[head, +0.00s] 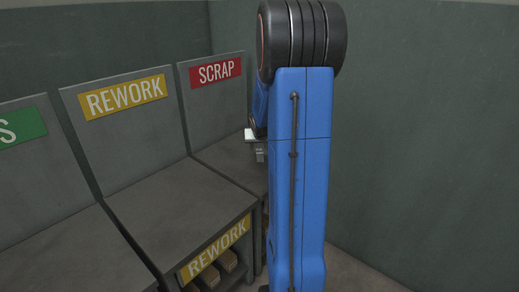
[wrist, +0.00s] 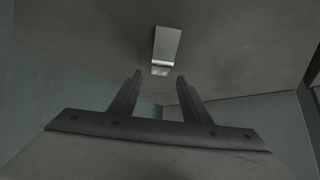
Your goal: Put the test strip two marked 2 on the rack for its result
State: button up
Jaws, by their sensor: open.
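In the wrist view a pale grey metal strip (wrist: 167,44) with a bent, brighter end lies against a dark grey surface. I see no number on it, so I cannot tell whether it is strip two. My gripper (wrist: 159,78) is open and empty, and the strip is beyond its fingertips, roughly in line with the gap. In the head view my blue arm hides the gripper. A small pale piece (head: 251,135) shows at the arm's left edge over the SCRAP rack (head: 219,153); I cannot tell what it is.
The REWORK rack (head: 165,212) stands left of SCRAP, its top bare, with several brown blocks on a shelf below. A rack with a green sign (head: 20,128), partly cut off, stands further left, its visible top bare. Upright back panels and green walls bound the space.

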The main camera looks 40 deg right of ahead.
jog(key=v, duration=1.1)
jog(key=s+a+r+n+y, duration=0.1)
jog(key=s+a+r+n, duration=0.15)
jog(key=a, duration=1.05)
jog(key=s+a+n+g+y, duration=0.1)
jog(key=s+a+n+y, duration=0.3)
jog(key=s+a, duration=1.8)
jog(key=a+n, duration=0.1)
jog(key=a, duration=0.1)
jog(key=shift+s+a+f, duration=0.35)
jog(key=shift+a+f, duration=0.05)
jog(key=shift+n, duration=0.25)
